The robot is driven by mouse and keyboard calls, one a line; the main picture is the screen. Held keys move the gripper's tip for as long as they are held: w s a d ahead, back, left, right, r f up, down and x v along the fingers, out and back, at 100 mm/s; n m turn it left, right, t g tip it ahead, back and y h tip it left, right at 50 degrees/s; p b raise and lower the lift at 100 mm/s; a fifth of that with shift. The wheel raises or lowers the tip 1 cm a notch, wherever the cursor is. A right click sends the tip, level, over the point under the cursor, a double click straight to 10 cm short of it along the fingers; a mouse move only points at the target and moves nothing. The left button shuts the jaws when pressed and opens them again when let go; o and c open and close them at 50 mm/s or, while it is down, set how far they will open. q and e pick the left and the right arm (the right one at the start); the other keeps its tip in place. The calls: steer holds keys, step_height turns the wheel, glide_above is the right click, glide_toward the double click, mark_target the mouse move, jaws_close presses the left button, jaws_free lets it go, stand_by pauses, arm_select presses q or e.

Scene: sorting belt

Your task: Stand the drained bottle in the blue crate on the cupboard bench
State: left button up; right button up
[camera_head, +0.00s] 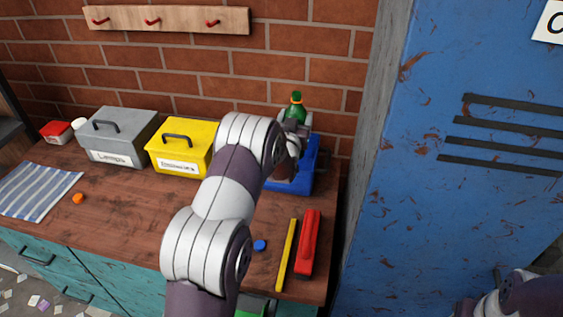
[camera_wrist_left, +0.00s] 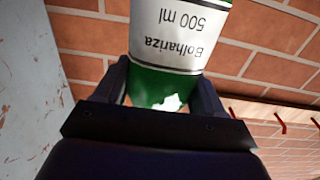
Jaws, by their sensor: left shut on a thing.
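In the left wrist view the bottle (camera_wrist_left: 182,45) has a white label reading "Bolhariza 500 ml". My left gripper (camera_wrist_left: 163,88) is shut on the bottle, with a finger on each side. The blue crate (camera_head: 311,165) is at the right end of the bench, behind and below my left gripper. My arm hides much of the crate, and I cannot tell whether the bottle's base touches it. My right gripper is not in view.
The wooden bench (camera_head: 120,205) holds a yellow box (camera_head: 178,159), a grey box (camera_head: 113,155), a striped cloth (camera_head: 38,190) and a red container (camera_head: 56,132). A red tool (camera_head: 309,242) and a yellow strip (camera_head: 287,255) lie at the front right. A blue locker (camera_head: 460,180) stands right.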

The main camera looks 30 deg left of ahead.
arm_select(q)
step_height(320, 180, down, 8)
steer(key=shift+r, duration=0.2)
steer(key=shift+f, duration=0.2)
steer(key=o, duration=1.5)
steer(key=shift+f, duration=0.1)
steer(key=shift+o, duration=0.2)
